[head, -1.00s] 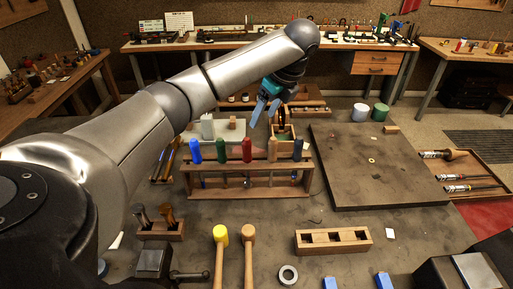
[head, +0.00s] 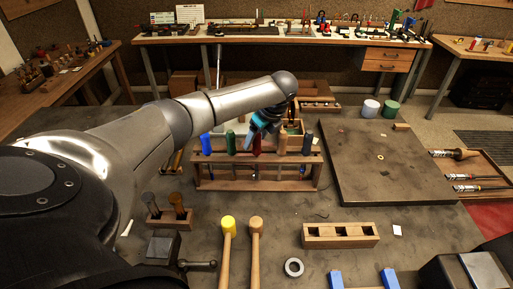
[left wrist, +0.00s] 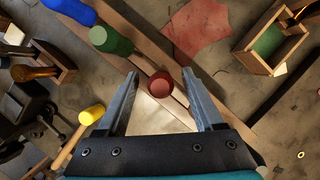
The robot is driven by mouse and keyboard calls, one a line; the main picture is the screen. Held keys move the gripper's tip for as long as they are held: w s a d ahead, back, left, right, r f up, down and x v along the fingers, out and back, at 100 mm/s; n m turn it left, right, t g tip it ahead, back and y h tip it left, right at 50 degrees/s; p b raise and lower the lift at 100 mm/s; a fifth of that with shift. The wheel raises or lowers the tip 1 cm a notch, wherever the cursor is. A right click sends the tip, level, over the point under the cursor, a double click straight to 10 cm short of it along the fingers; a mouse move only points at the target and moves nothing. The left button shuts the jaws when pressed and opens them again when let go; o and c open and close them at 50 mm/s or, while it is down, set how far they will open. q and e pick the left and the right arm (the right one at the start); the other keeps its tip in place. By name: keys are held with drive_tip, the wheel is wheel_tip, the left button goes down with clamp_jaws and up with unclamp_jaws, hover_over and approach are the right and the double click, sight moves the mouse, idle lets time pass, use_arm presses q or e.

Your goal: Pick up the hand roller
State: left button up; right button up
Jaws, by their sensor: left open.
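A wooden rack (head: 205,184) in the head view holds several upright tools with coloured handles. From the left these are a blue handle (head: 206,144), a green handle (head: 230,142), a red handle (head: 256,147), a tan handle (head: 281,144) and a dark blue handle (head: 308,143). I cannot tell which is the hand roller, as the working ends are mostly hidden. My left gripper (head: 262,124) is open above the red handle. In the left wrist view, the red handle (left wrist: 160,84) shows end-on between the two open fingers, with no visible contact. My right gripper is not in view.
Green (left wrist: 110,40) and blue (left wrist: 70,10) handles stand close to the left of the fingers in the left wrist view. A small green-lined box (left wrist: 268,42) is behind the rack. Two mallets (head: 228,255) and a slotted wooden block (head: 340,236) lie in front. A dark board (head: 400,180) is right.

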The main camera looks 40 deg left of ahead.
use_arm(q)
drive_tip(key=shift+f, duration=0.15)
clamp_jaws()
idle(0.4)
